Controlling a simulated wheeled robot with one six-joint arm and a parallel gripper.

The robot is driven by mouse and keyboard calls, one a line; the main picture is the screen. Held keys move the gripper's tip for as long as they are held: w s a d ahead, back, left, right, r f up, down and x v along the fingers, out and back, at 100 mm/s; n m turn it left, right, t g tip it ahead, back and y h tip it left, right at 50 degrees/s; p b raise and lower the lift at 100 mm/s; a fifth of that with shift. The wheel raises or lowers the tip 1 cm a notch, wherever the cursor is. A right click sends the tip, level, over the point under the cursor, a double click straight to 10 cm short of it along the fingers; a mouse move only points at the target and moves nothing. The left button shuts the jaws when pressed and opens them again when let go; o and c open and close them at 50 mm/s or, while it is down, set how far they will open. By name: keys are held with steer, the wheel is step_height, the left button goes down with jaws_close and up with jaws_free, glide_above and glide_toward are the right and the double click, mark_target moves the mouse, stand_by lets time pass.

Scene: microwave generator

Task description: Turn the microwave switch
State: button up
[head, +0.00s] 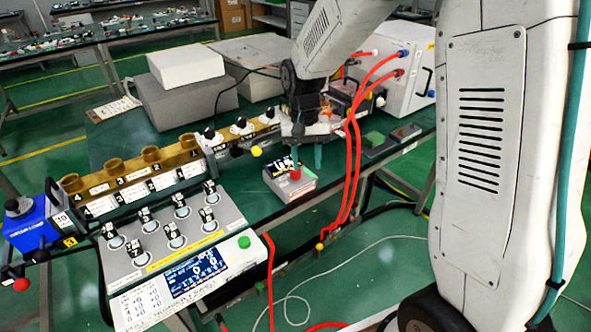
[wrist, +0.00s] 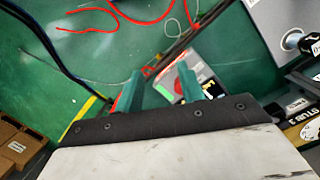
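A small light-grey box (head: 279,185) with a dark display and a red switch (head: 295,174) sits near the table's front edge; I take it as the microwave switch unit. My gripper (head: 307,157) points down just above and to the right of it, its two teal fingers apart. In the head view the left fingertip is close to the red switch; I cannot tell whether it touches. In the wrist view my gripper (wrist: 158,88) is open with nothing clearly held, and the box (wrist: 186,72) shows behind the right finger, partly hidden by it.
A grey control panel (head: 160,238) with several black knobs and a screen stands at front left. A brass waveguide row (head: 150,160) lies behind it. Red cables (head: 352,150) hang right of my gripper.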

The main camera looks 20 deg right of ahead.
steer(key=m+t, duration=0.1)
steer(key=m, duration=0.1)
glide_above(296, 174)
steer(key=w, duration=0.1)
steer(key=shift+d+f, duration=0.25)
steer(key=shift+f, duration=0.3)
steer(key=shift+w+r+t, duration=0.1)
steer(key=shift+w+t, duration=0.15)
steer(key=shift+t, duration=0.15)
step_height(296, 174, down, 8)
steer(key=shift+r, duration=0.15)
steer(key=c, duration=0.7)
